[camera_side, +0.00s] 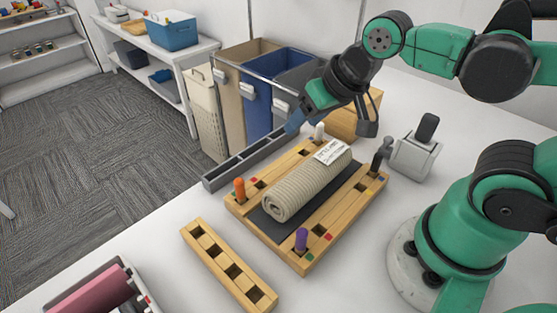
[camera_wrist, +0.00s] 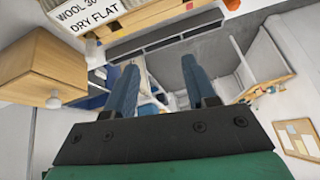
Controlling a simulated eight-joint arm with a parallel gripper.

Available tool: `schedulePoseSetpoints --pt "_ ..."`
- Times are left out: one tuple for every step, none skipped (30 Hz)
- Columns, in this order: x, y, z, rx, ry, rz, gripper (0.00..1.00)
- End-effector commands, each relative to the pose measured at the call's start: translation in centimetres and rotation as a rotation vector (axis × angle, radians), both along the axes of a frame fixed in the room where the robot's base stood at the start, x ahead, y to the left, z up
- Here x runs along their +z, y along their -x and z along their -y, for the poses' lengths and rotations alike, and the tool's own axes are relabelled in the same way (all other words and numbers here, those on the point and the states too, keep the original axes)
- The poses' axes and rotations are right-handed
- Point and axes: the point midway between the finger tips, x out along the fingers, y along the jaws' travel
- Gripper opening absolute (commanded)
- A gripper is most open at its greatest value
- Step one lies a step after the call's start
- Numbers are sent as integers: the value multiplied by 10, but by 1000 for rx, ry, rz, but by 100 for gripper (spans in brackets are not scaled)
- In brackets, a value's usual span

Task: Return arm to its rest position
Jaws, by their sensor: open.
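My gripper (camera_side: 293,122) is raised above the back edge of the work surface, near the long grey tray. Its blue fingers point down and left in the side view. The wrist view shows the two fingers of my gripper (camera_wrist: 160,80) spread apart with nothing between them. A rolled beige ribbed textile (camera_side: 305,187) lies on a dark mat on the wooden board (camera_side: 307,264), apart from my gripper. Its white label (camera_side: 331,151) also shows at the top left of the wrist view (camera_wrist: 80,15).
Orange (camera_side: 239,189), purple (camera_side: 301,238), white and black pegs stand at the board's corners. A slotted wooden block (camera_side: 228,268) lies in front. The long grey tray (camera_side: 250,160) lies behind the board. A grey holder (camera_side: 415,158) stands right. Tall bins (camera_side: 270,85) stand behind.

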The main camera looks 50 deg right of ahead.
Motion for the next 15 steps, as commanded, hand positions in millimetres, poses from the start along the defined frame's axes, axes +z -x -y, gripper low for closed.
schedulePoseSetpoints --pt "-1 -2 9 33 41 30 50" --pt "-1 -3 12 55 64 45 50" --pt "-2 -4 16 77 88 59 50" --pt "-2 -5 17 91 102 68 50" --pt "-2 -5 19 100 112 73 50" --pt "-2 -5 20 107 120 77 50" --pt "-1 -5 20 111 123 79 50" --pt "-1 -6 20 114 125 80 50" --pt "-1 -6 20 114 125 80 50" --pt "-1 -6 20 114 125 79 50" --pt "-1 -6 20 114 125 79 50" --pt "-1 -5 20 114 125 78 50" --pt "-1 -5 20 114 124 78 50" --pt "-1 -5 20 114 124 78 50" --pt "-1 -5 19 114 123 78 50"
